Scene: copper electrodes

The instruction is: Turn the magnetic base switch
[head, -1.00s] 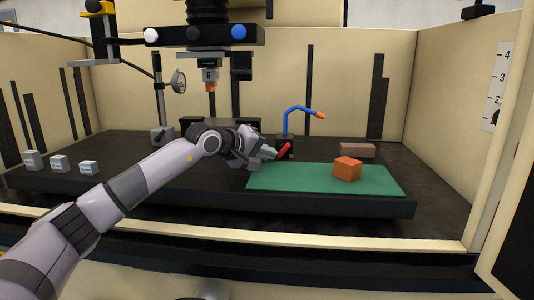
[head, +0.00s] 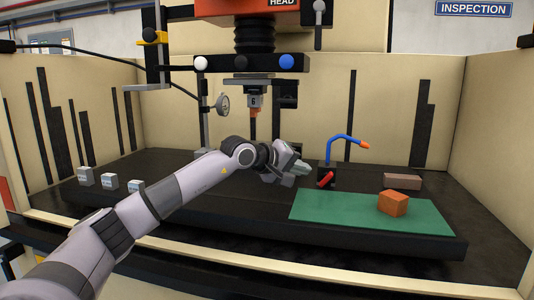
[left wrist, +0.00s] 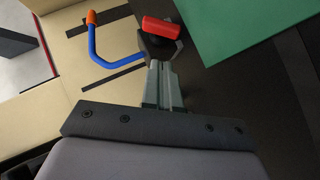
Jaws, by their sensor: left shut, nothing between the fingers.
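A black magnetic base (head: 327,168) with a red switch lever (head: 326,179) stands at the back edge of the green mat. A blue hose (head: 330,147) with an orange tip rises from it. The lever slants up to the right in the head view. My left gripper (head: 304,168) is shut and empty, just left of and a little above the lever, with a small gap in the head view. In the left wrist view the closed fingers (left wrist: 160,68) point toward the red lever (left wrist: 161,28) and the dark base; contact cannot be told there. My right gripper is not in view.
The green mat (head: 340,213) carries an orange block (head: 393,203); a brown block (head: 402,181) lies behind it. A spindle with an electrode (head: 254,103) hangs above the table's middle, with a dial gauge (head: 222,104) beside it. Small grey blocks (head: 109,181) stand at left.

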